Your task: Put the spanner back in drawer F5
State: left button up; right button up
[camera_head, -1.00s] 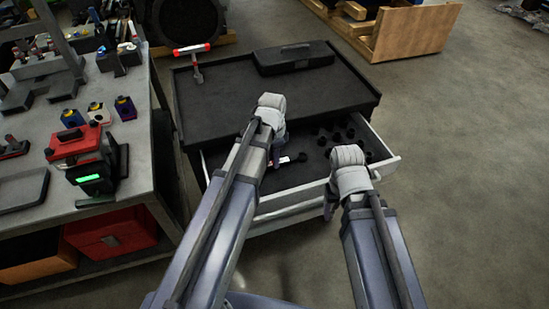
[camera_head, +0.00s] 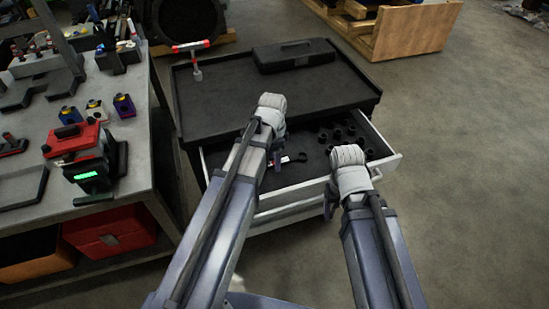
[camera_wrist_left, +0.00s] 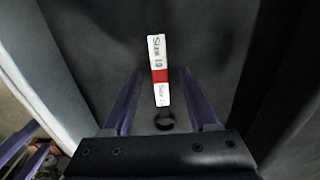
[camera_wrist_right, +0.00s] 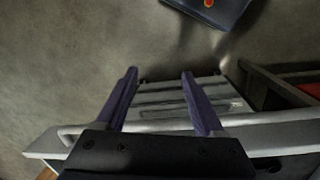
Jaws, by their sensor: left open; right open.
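The spanner (camera_head: 295,158) lies in the open cart drawer (camera_head: 392,157); its dark ring end shows in the head view, and my left arm hides the rest. In the left wrist view the spanner (camera_wrist_left: 160,85) shows a white and red labelled handle and a dark ring, lying between my open left fingers with gaps on both sides. My left gripper (camera_head: 274,161) is open, low over the drawer. My right gripper (camera_head: 330,203) is open and empty at the drawer's front edge; in the right wrist view it faces the drawer's handle rail (camera_wrist_right: 175,124). No F5 mark is readable.
Several dark sockets (camera_head: 345,132) sit in the drawer's right part. A black case (camera_head: 293,55) and a red-handled T-shaped tool (camera_head: 195,60) are on the cart top (camera_head: 225,100). A cluttered workbench (camera_head: 135,150) stands left. The floor right of the cart is clear.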

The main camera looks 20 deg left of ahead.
pick_arm(q)
jog(key=shift+a+r+p, duration=0.1)
jog(key=shift+r+p, duration=3.75)
jog(key=shift+r, duration=0.1)
